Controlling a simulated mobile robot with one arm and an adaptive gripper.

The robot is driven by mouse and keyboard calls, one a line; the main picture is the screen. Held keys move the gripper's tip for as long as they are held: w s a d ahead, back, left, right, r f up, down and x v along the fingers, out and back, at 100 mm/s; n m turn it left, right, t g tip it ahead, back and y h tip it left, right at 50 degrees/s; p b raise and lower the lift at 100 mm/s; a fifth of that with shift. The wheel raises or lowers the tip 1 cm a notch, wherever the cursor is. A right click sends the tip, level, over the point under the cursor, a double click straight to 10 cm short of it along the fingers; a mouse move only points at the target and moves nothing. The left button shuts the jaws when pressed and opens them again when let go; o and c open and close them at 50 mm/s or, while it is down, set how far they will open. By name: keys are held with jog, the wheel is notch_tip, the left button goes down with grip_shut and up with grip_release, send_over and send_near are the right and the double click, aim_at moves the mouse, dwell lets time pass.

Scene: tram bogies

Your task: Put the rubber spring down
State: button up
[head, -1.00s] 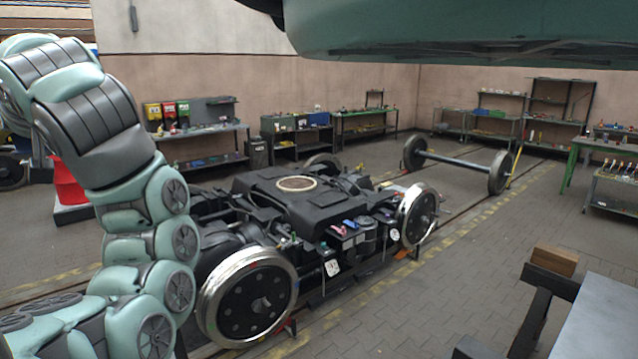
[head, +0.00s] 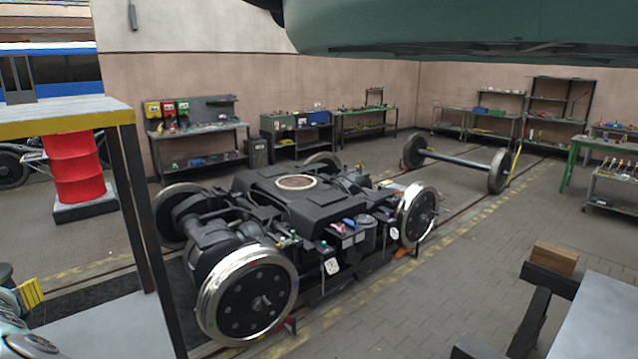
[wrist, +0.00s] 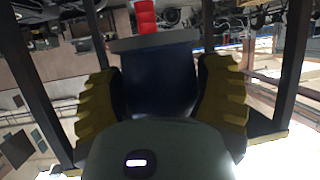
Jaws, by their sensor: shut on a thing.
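The rubber spring (wrist: 158,82) is a dark, blue-black block with a wider grey rim, seen in the wrist view. My gripper (wrist: 160,72) is shut on it, with a ridged yellow finger on each side. In the head view, part of my gripper (head: 30,292) shows at the lower left edge, with one yellow finger. It is beside the yellow-edged rack, above or near its pale lower shelf (head: 100,328). I cannot tell whether the spring touches any surface.
The rack's yellow-edged top (head: 70,122) and dark posts (head: 150,220) stand close to my gripper. A black bogie (head: 300,200) with steel wheels fills the middle. A red drum (head: 75,170) stands behind the rack. The paved floor at centre right is clear.

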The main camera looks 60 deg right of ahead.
jog(key=s+a+f+n+y, duration=0.2)
jog(key=s+a+f, duration=0.2)
jog(key=a+f, duration=0.1)
notch_tip(320, 180, up, 18)
jog(key=p, duration=1.8)
jog(key=shift+a+r+p, duration=0.15)
jog(key=shift+a+p, duration=0.1)
jog(key=shift+p, duration=0.1)
